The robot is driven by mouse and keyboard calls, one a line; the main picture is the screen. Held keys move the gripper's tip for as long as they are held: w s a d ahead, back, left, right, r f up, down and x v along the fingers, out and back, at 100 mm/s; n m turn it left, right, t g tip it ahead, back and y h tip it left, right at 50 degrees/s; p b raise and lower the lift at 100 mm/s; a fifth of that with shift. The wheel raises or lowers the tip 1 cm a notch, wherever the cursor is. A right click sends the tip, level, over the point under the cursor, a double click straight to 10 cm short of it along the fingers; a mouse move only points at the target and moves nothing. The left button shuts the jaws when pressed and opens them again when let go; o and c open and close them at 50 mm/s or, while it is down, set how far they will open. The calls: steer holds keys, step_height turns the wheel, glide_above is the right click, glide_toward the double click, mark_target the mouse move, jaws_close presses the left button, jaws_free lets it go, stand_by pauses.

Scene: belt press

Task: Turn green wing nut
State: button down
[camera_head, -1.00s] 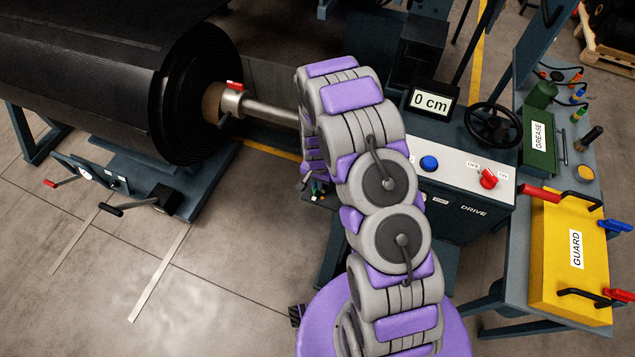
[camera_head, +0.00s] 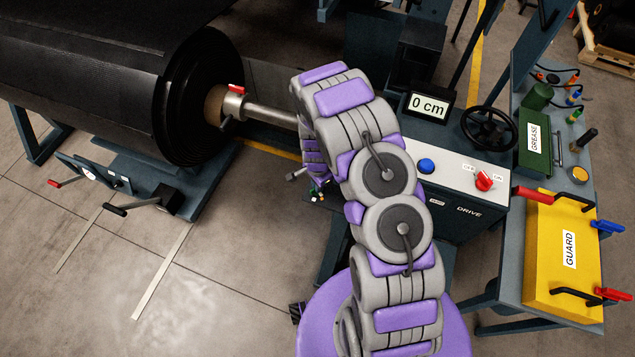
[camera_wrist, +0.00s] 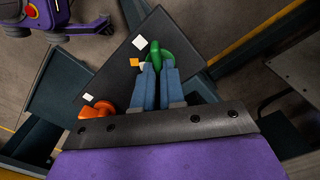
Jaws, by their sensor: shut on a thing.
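The green wing nut (camera_wrist: 155,55) shows in the wrist view, on a dark plate (camera_wrist: 108,68) with white square marks and an orange mark. My gripper (camera_wrist: 157,72) is shut on the green wing nut, its two blue-grey fingers close together at the nut's near side. An orange wing nut (camera_wrist: 95,112) sits on the same plate to the lower left, apart from my fingers. In the head view my arm hides most of the gripper and plate; a small bit of green shows beside the arm's end.
A drive console (camera_head: 465,175) with a blue button, red switch and "0 cm" display (camera_head: 428,104) stands right of my arm. A yellow guard (camera_head: 565,262) lies on the bench at the right. A large black roll (camera_head: 190,95) fills the left. Floor at lower left is clear.

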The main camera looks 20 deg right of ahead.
steer(key=m, duration=0.5)
steer(key=shift+w+m, duration=0.1)
steer(key=shift+m, duration=0.2)
steer(key=m+b, duration=0.1)
steer(key=m, duration=0.4)
steer(key=shift+w+r+m+b, duration=0.1)
steer(key=shift+m+b, duration=0.2)
steer(key=shift+b, duration=0.05)
steer(key=c, duration=1.2)
jaws_free()
step_height(320, 180, up, 17)
steer(key=p, duration=0.3)
steer(key=shift+a+r, duration=0.1)
